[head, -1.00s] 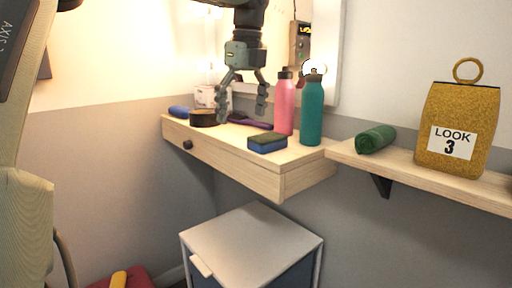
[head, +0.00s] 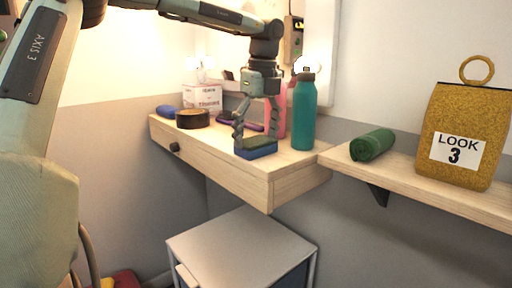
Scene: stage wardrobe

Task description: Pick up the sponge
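The sponge (head: 257,150), blue below with a dark green top, lies flat near the front edge of the wooden drawer shelf (head: 225,158). My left gripper (head: 255,132) points down just above it. Its two fingers are spread, one at the sponge's left end and the other toward its right back. Nothing is held between them. I cannot tell whether the fingertips touch the sponge. My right gripper is not in view.
A teal bottle (head: 304,112) stands right of the gripper, with a pink bottle (head: 283,110) close behind it. A black round tin (head: 192,119), purple item (head: 240,124) and blue roll (head: 167,111) lie left. A green roll (head: 372,144) and gold bag (head: 462,135) occupy the right shelf.

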